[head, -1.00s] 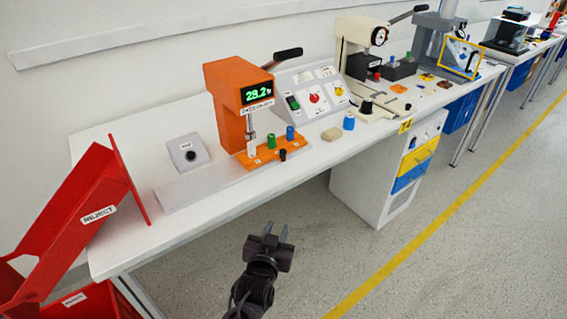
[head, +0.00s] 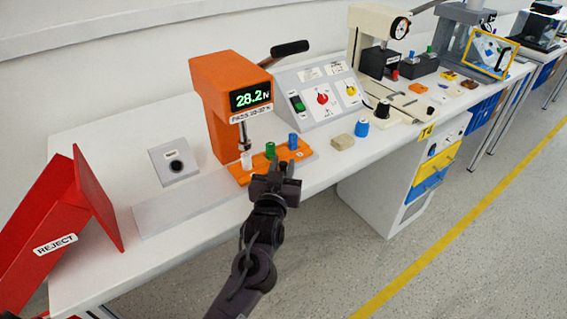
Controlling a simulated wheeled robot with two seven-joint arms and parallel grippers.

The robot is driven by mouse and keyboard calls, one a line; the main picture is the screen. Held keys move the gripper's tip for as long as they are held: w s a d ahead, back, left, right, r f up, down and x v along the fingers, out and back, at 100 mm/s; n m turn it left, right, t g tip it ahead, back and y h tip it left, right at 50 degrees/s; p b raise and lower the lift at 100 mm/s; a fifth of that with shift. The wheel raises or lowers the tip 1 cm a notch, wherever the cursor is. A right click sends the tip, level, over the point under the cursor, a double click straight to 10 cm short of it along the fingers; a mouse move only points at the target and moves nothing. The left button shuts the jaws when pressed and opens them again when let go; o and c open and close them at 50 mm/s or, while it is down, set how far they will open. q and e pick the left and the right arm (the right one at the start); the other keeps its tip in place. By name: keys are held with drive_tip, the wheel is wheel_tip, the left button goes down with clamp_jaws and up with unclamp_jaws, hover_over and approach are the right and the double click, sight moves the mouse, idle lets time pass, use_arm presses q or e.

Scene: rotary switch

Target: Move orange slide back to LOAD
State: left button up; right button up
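The orange slide (head: 240,176) sits on a grey track (head: 185,207), at its right end under the orange press (head: 215,95). It carries a white piece (head: 247,160) under the spindle, a green peg (head: 270,149) and a blue peg (head: 293,141). My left gripper (head: 277,168) is at the slide's front edge, its fingers pointing at the slide and seemingly apart. It hides the slide's small black knob, so I cannot tell whether it touches it. The LOAD marking cannot be read. My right gripper is not in view.
The bare track runs left toward a red REJECT chute (head: 60,235). A grey button box (head: 174,162) stands behind the track. A control panel (head: 320,95), a beige block (head: 342,142) and a blue knob (head: 362,128) stand to the right. The press display reads 28.2 N.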

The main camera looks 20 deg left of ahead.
use_arm(q)
drive_tip(key=shift+w+a, duration=0.1)
drive_tip(key=shift+w, duration=0.45)
clamp_jaws()
